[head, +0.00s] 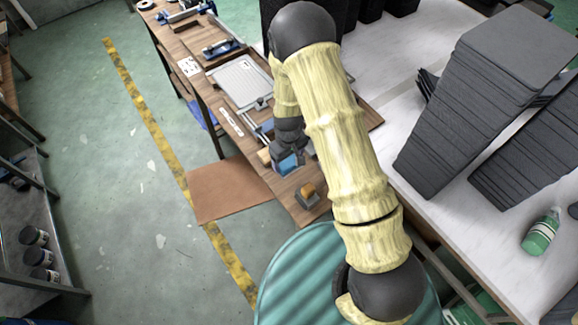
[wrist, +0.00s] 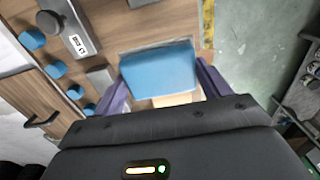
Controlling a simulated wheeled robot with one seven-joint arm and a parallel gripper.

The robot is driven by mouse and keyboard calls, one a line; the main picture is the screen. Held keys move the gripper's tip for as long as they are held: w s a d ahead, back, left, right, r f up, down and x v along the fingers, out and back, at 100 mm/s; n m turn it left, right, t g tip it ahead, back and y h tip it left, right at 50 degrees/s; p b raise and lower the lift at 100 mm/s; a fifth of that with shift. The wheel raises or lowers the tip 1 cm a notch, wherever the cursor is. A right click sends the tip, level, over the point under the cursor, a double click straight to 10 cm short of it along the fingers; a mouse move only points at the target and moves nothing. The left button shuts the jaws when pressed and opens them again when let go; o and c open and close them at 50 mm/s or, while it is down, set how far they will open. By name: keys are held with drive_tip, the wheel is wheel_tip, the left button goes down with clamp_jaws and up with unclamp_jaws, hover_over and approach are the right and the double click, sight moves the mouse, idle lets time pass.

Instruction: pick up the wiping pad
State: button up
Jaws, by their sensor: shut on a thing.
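The wiping pad (wrist: 158,69) is a blue block in the wrist view, between the two purple fingers of my gripper (wrist: 161,82). The fingers are shut on its left and right sides. A pale, light-wood-coloured piece shows just below the pad, partly hidden by the gripper body. In the head view my gripper (head: 288,163) is over the wooden bench, and a bit of the blue pad (head: 291,164) shows at its end. I cannot tell whether the pad touches the surface below.
The wooden bench (head: 292,187) holds a grey tray panel (head: 240,82) and an orange-topped block (head: 307,195) near its front. In the wrist view several blue knobs (wrist: 56,70) and a grey fixture (wrist: 72,29) stand beside the pad. Tall dark stacks (head: 470,110) stand on the right.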

drive_tip(key=shift+r, duration=0.95)
drive_tip(key=shift+o, duration=0.8)
drive_tip(key=shift+r, duration=0.1)
drive_tip(key=shift+c, duration=0.2)
